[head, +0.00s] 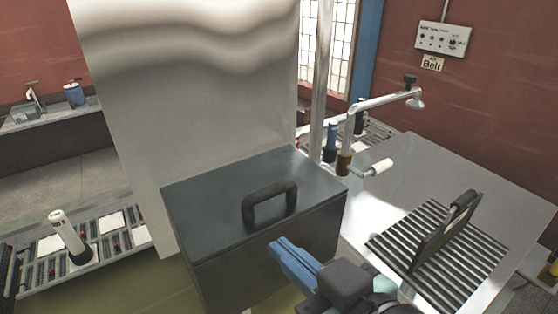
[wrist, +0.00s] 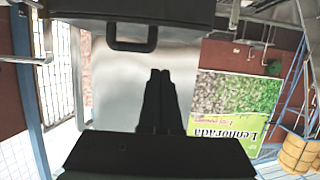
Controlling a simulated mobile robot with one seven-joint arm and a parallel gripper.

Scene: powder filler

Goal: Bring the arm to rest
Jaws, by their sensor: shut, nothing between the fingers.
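My gripper (head: 277,247) is at the lower middle of the head view, in front of the dark box with a black handle (head: 270,206). Its blue fingers are together and hold nothing. In the wrist view my gripper (wrist: 160,73) shows as two dark fingers side by side, pointing at a pale metal surface. The dark box's handle (wrist: 132,44) is near the top of that view. The gap between the fingers and the box is hard to judge.
A tall metal panel (head: 190,90) stands behind the box. A metal table (head: 405,165) with a roller section (head: 485,262) is at right. A conveyor (head: 105,240) runs at left. A control panel (head: 443,38) hangs on the red wall. A green sign (wrist: 228,125) shows in the wrist view.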

